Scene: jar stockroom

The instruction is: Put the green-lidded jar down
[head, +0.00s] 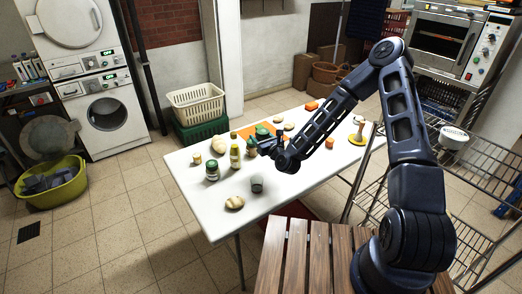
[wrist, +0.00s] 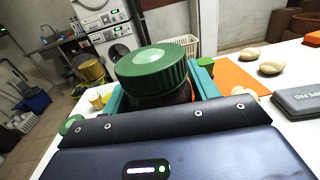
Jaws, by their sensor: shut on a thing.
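My gripper (wrist: 160,88) is shut on a jar with a ribbed green lid (wrist: 152,66), with a teal finger on either side. The jar's dark body is mostly hidden below the lid by my gripper. In the head view my gripper (head: 262,142) is over the far-middle part of the white table (head: 202,216), and the held jar is small and partly covered there. I cannot tell whether its base touches the table. Another jar with a green lid (head: 212,171) stands upright near the table's left side.
A yellow-capped bottle (head: 235,156), a grey cup (head: 257,184) and a potato-like item (head: 235,202) stand near my gripper's left and front. An orange mat (wrist: 235,78) lies behind. A dark grey box (wrist: 299,98) is at right in the wrist view.

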